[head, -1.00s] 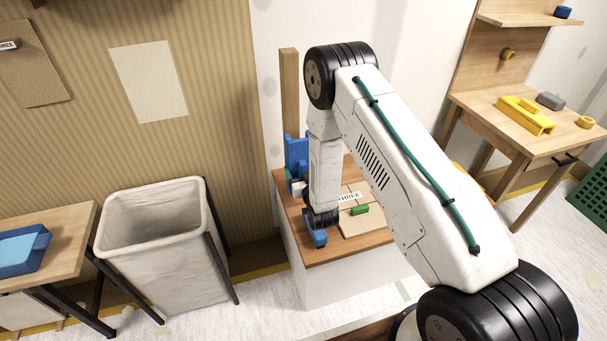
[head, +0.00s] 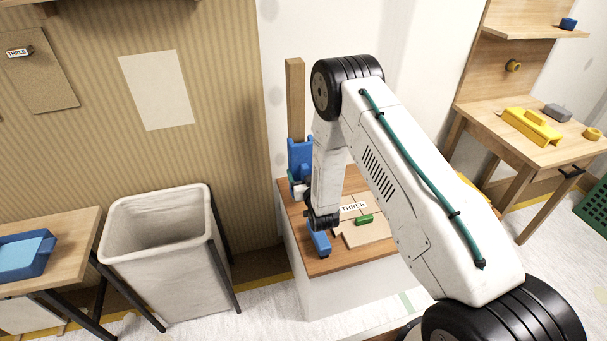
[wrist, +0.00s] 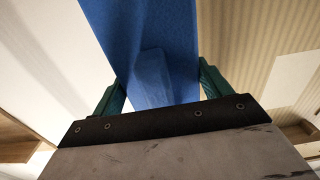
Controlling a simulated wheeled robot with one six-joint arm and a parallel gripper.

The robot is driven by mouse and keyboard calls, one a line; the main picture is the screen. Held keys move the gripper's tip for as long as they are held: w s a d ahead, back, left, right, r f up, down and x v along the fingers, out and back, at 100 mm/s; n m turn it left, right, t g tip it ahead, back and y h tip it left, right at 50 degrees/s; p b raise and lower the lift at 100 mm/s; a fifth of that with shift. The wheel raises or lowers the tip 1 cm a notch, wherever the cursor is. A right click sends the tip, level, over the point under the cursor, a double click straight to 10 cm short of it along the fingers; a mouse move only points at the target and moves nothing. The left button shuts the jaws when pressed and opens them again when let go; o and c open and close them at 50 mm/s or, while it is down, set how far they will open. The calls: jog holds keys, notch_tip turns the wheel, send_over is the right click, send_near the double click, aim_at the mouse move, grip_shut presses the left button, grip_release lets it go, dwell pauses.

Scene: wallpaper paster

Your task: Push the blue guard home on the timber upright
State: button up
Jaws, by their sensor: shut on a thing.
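The timber upright (head: 295,95) stands at the back left of a wood-topped block. The blue guard (head: 300,154) is at the upright's lower part, upright and covering its front; whether it is fully seated cannot be seen. My gripper (head: 298,188) is low at the guard, largely hidden by my arm. In the wrist view, my gripper's green fingers (wrist: 161,88) are on either side of the blue guard (wrist: 145,35), shut on it. The guard's far side and its contact with the timber are hidden.
A pale bin (head: 160,240) stands to the left. A bench with yellow parts (head: 530,127) is at the right. A wall is close behind the upright.

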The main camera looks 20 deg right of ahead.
jog(key=shift+w, duration=2.4)
jog(key=o, duration=1)
jog(key=shift+s, duration=3.5)
jog(key=shift+f, duration=0.1)
